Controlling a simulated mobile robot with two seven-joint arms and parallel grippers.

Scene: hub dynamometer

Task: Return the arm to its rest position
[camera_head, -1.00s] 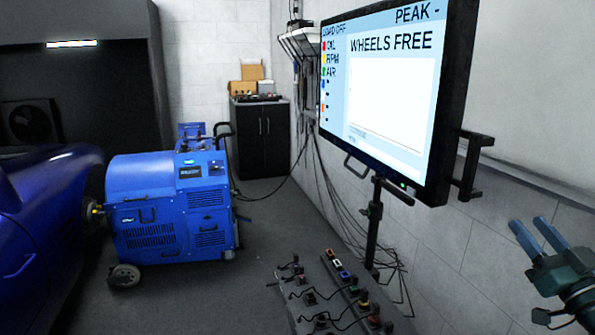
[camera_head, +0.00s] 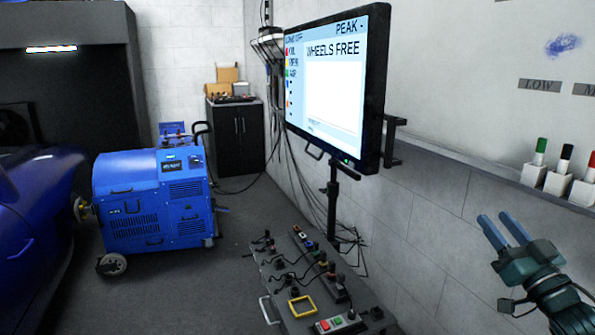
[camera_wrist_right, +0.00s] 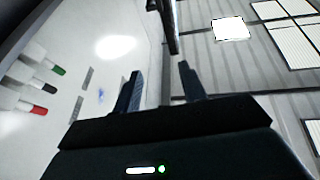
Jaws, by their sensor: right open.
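My right gripper (camera_head: 506,232) is raised at the lower right of the head view, in front of the grey wall. Its two blue fingers are apart with nothing between them. In the right wrist view the same gripper (camera_wrist_right: 160,88) shows its fingers spread and empty, with wall and ceiling beyond. My left gripper does not show in either view.
A control bench (camera_head: 275,290) stands at the lower middle, below a large screen (camera_head: 335,85) reading "WHEELS FREE". Markers in white holders (camera_head: 557,182) sit on a wall ledge above my right gripper. A blue dynamometer (camera_head: 150,205) stands beside a blue car (camera_head: 30,220).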

